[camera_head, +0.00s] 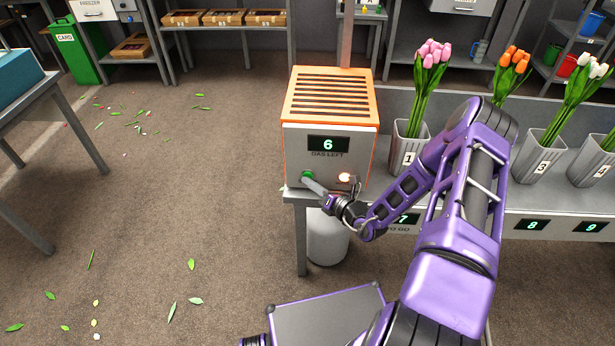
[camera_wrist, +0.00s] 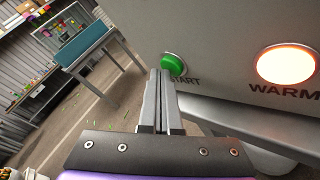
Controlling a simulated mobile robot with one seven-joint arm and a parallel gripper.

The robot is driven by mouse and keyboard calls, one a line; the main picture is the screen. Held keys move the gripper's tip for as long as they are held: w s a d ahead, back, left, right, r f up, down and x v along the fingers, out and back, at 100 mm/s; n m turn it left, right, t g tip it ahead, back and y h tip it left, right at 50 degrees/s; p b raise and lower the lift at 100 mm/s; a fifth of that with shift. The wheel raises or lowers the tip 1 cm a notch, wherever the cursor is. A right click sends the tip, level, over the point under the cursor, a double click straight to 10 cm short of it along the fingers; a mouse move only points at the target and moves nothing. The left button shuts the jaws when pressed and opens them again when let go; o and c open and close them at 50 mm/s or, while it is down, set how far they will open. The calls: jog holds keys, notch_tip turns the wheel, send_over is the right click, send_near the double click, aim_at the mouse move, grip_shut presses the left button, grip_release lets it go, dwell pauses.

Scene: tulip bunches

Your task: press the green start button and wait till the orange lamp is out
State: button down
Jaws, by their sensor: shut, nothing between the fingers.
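The machine (camera_head: 328,154) is a grey box with an orange slatted top, and its display (camera_head: 328,144) reads 6 over "GAS LEFT". The green start button (camera_head: 307,176) is on its front at lower left; it also shows in the wrist view (camera_wrist: 173,64). The lamp (camera_head: 345,178) to its right is lit; in the wrist view the lamp (camera_wrist: 286,64) glows pale orange above the word "WARM". My gripper (camera_head: 308,179) is shut and empty, its fingertips at the button; in the wrist view the fingertips (camera_wrist: 160,73) overlap the button's lower left edge. I cannot tell whether they touch it.
The machine stands on the left end of a grey bench (camera_head: 297,197). Numbered grey buckets with pink (camera_head: 432,55), orange and white tulips stand to the right, behind my arm. A table (camera_head: 28,98) is at far left. The floor between is open, with scattered leaves.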

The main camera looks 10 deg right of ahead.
jog(key=shift+s+a, duration=0.2)
jog(key=shift+s, duration=0.45)
jog(key=s, duration=0.1)
jog(key=s+a+p, duration=0.1)
jog(key=s, duration=0.1)
jog(key=s+p, duration=0.1)
jog(key=shift+s+a, duration=0.3)
jog(key=shift+s, duration=0.05)
dwell(0.5)
